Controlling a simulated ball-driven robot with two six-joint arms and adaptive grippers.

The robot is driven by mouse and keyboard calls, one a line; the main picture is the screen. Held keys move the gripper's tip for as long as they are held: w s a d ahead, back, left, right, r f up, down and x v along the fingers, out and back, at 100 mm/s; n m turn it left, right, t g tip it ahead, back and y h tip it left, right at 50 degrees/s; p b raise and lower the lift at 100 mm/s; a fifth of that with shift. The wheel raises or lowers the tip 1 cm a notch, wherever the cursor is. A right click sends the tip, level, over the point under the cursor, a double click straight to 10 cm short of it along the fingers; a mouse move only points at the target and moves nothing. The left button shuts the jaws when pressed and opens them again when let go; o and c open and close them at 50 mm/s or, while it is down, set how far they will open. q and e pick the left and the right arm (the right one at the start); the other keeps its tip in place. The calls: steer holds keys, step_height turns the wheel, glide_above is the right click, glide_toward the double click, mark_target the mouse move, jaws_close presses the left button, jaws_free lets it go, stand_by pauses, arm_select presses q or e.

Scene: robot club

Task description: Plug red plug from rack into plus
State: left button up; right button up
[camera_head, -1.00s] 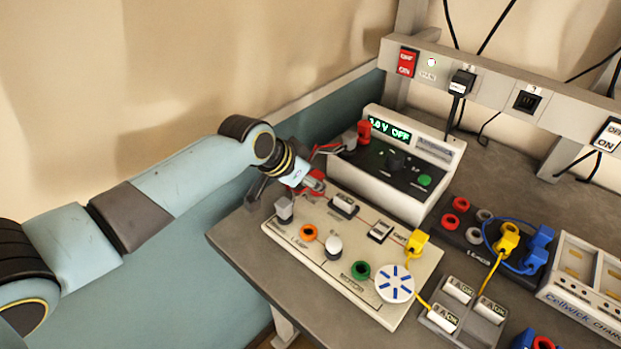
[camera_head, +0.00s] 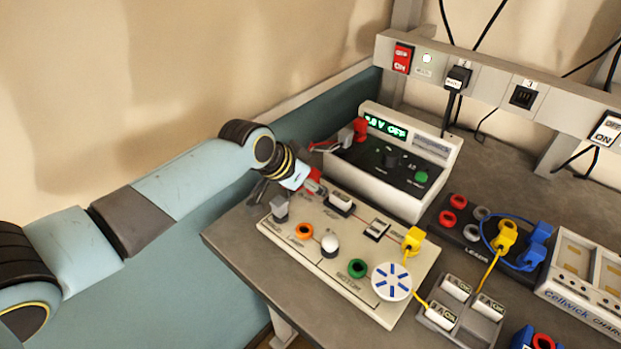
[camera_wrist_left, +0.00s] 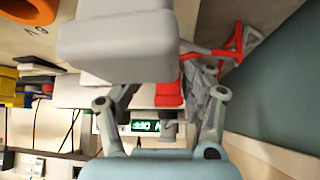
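The beige circuit board (camera_head: 330,262) lies on the bench, with an orange socket (camera_head: 303,231), a green socket (camera_head: 357,268) and a grey block (camera_head: 280,209). My left gripper (camera_head: 310,186) is low over its back left corner. A red plug (camera_head: 314,180) shows at its fingertips, and a red piece also shows between the fingers in the left wrist view (camera_wrist_left: 168,93). A large grey block (camera_wrist_left: 118,45) hides the fingertips there, so the grip is unclear. Another red plug (camera_head: 360,128) stands at the power supply's left end, with a red lead (camera_head: 325,147) nearby. My right gripper is out of view.
The power supply (camera_head: 396,165) stands behind the board, its display reading OFF. To the right are the black leads rack (camera_head: 463,235) with yellow and blue plugs, a grey battery holder (camera_head: 461,310) and a charger (camera_head: 590,290). The wall is close behind my arm.

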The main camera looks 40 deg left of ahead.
arm_select(q)
steer(key=shift+f, duration=0.1)
steer(key=shift+a, duration=0.15)
stand_by(0.3)
steer(key=shift+s+a+r, duration=0.1)
steer(key=shift+s+r, duration=0.05)
steer(key=shift+r, duration=0.1)
steer(key=v, duration=0.7)
steer(key=shift+s, duration=0.1)
